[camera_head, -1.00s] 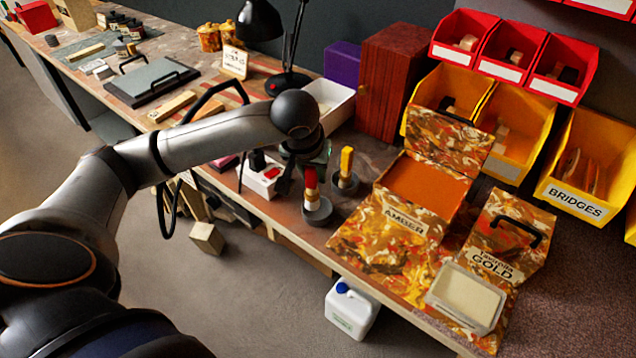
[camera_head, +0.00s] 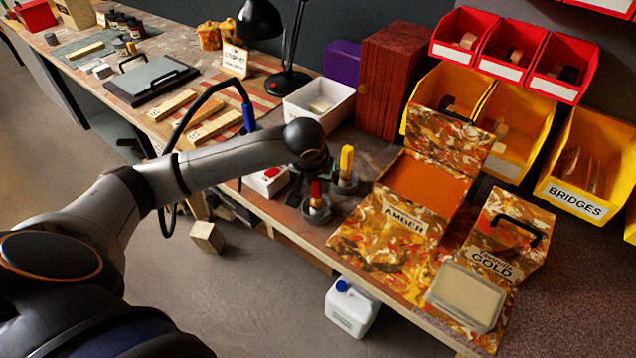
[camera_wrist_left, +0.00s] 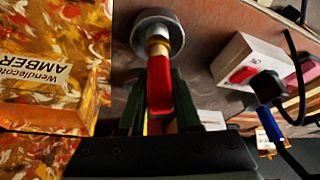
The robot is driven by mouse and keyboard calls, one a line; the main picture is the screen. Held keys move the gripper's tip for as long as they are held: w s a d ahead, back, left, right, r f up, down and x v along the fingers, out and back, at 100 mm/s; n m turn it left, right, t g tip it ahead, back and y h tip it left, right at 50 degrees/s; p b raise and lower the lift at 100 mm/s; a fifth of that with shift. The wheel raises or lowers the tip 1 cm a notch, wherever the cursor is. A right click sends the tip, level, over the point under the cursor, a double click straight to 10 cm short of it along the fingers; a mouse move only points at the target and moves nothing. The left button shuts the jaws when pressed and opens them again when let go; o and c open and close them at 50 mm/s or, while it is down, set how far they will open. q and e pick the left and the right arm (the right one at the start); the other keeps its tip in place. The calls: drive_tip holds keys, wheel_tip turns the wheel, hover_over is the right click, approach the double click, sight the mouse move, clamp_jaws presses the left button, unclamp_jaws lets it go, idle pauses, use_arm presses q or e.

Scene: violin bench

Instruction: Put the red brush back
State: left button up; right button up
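The red brush (camera_head: 316,190), with a red handle and a paler lower part, stands at a round grey holder (camera_head: 318,213) near the bench's front edge. In the left wrist view the red brush (camera_wrist_left: 160,82) reaches from between my fingers to the grey holder (camera_wrist_left: 158,28); its lower end is hidden there. My left gripper (camera_wrist_left: 160,88) has one dark green finger on each side of the handle and looks closed on it. In the head view my left gripper (camera_head: 302,185) is small and dark beside the brush. My right gripper is not in view.
A yellow brush (camera_head: 346,162) stands in a second grey holder (camera_head: 345,184) just behind. The AMBER box (camera_head: 382,237) is close on the right.

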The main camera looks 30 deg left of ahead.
use_arm(q)
drive_tip(key=o, duration=0.4)
drive_tip(key=shift+r, duration=0.15)
drive_tip(key=shift+r, duration=0.25)
drive_tip(key=v, duration=1.1)
drive_tip(key=shift+r, duration=0.3)
drive_tip(key=shift+s, duration=0.15)
